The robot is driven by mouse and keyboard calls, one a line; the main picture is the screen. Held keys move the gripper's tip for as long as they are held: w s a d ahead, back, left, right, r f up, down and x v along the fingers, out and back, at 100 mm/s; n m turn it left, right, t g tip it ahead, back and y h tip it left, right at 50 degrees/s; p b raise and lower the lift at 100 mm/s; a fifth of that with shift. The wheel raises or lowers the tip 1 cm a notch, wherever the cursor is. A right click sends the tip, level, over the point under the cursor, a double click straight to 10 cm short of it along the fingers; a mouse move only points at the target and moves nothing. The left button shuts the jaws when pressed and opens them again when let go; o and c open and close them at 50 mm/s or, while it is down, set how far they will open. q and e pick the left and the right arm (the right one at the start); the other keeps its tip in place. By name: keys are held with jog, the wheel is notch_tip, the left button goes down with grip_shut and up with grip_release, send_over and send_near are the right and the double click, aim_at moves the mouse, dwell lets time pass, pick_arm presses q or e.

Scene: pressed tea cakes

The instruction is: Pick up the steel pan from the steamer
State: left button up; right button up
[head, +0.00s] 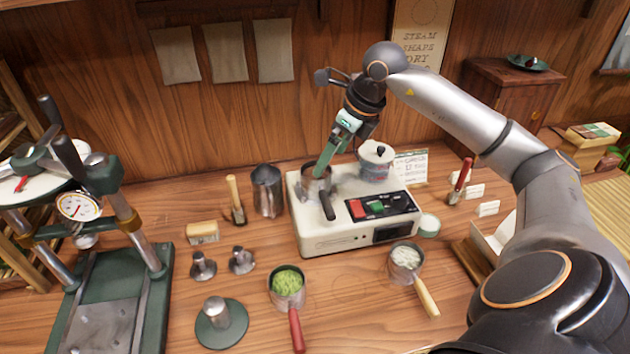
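The steamer (305,232) is a cream box with red and green switches on its front, in the middle of the table. The steel pan (312,190) sits on its left side, with a dark handle (327,207) pointing toward the front. My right gripper (321,172) comes down from above, its green fingers reaching to the pan's opening. The fingers overlap in this view, so I cannot tell whether they are open or shut, or whether they touch the pan. They hide part of the pan's rim. My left gripper is out of view.
A dark steel pitcher (267,192) is close on the left. In front are a red-handled pan of green leaves (287,284) and a wooden-handled pan (406,262). A press (105,300) stands at far left.

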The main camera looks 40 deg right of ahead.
jog(key=p+x, duration=0.1)
jog(key=x, duration=0.6)
jog(key=shift+w+a+f, duration=0.2)
jog(key=shift+w+f, duration=0.1)
jog(key=shift+c, duration=0.2)
jog(key=shift+r, duration=0.1)
jog(key=c, duration=1.2)
jog(key=shift+c, duration=0.6)
jog(key=shift+r, duration=0.2)
